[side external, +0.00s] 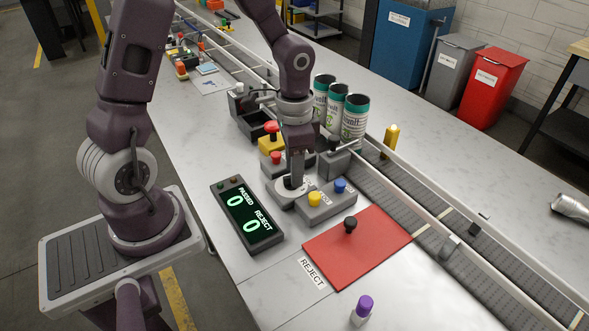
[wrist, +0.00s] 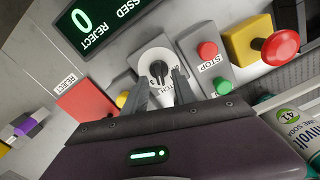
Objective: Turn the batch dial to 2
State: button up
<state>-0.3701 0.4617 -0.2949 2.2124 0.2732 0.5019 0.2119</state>
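The batch dial (wrist: 157,64) is a black knob on a round pale plate, set in a grey housing. My gripper (wrist: 160,78) is open, with one finger on each side of the knob in the wrist view. A gap shows between the fingers and the knob, and I cannot tell whether either touches it. The label below the dial is partly hidden by the fingers, and the dial's setting cannot be read. In the side external view my gripper (side external: 293,181) points down over the dial housing (side external: 285,196), and it hides most of the knob.
A counter display (side external: 247,215) reads 0 passed and 0 reject. Beside the dial are a red stop button (wrist: 207,50), a yellow button (side external: 315,199), a blue button (side external: 340,186) and a red emergency button (wrist: 280,48). Cans (side external: 354,119) stand by the conveyor; a red reject mat (side external: 375,240) lies in front.

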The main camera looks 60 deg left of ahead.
notch_tip(320, 180, up, 7)
jog(key=shift+f, duration=0.2)
jog(key=s+d+r+n+t, duration=0.2)
jog(key=s+r, duration=0.4)
jog(key=s, duration=0.1)
jog(key=s+d+r+n+t, duration=0.2)
jog(key=s+r+t, duration=0.1)
jog(key=s+r, duration=0.3)
jog(key=shift+s+d+t, duration=0.25)
jog(key=shift+s+t, duration=0.05)
jog(key=shift+s, duration=0.75)
jog(key=shift+r, duration=0.1)
jog(key=shift+c, duration=0.4)
